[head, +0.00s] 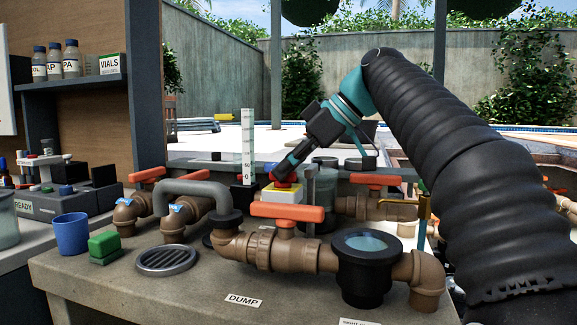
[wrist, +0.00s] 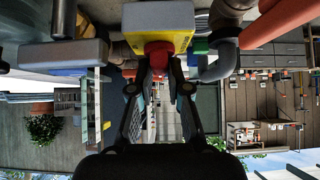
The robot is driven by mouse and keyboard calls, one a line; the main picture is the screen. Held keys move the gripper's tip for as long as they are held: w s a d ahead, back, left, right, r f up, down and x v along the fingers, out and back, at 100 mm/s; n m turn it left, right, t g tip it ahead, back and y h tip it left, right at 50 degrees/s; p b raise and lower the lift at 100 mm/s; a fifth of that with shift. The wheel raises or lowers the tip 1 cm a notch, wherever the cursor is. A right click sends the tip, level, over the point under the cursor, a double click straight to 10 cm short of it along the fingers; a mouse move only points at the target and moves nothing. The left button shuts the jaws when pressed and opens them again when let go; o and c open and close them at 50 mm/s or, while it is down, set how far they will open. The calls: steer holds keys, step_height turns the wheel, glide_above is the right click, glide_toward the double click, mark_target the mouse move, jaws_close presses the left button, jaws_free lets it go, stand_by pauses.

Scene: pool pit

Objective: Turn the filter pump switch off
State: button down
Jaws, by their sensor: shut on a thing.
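The pump switch is a yellow-topped box (head: 283,195) with a pale lower body and a red knob (head: 286,184) on top. It stands among the brown pipes, behind the front pipe's orange handle. My gripper (head: 287,174) reaches down to the knob from the upper right. In the wrist view, the yellow box (wrist: 184,40) is at the top, and its red knob (wrist: 158,50) sits between the fingertips. My gripper (wrist: 159,66) is shut on the red knob. I cannot read the switch's position.
An orange valve handle (head: 287,212) is just in front of the switch, and another (head: 375,179) is to its right. A grey hose (head: 195,187) arches at the left. A white gauge strip (head: 247,145) rises behind. A blue cup (head: 71,233) and green block (head: 103,245) stand front left.

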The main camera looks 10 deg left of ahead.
steer(key=shift+f, duration=0.35)
steer(key=c, duration=1.2)
jaws_free()
steer(key=shift+o, duration=0.4)
steer(key=shift+w, duration=0.1)
steer(key=shift+r, duration=0.15)
steer(key=v, duration=0.7)
steer(key=shift+d+r, duration=0.15)
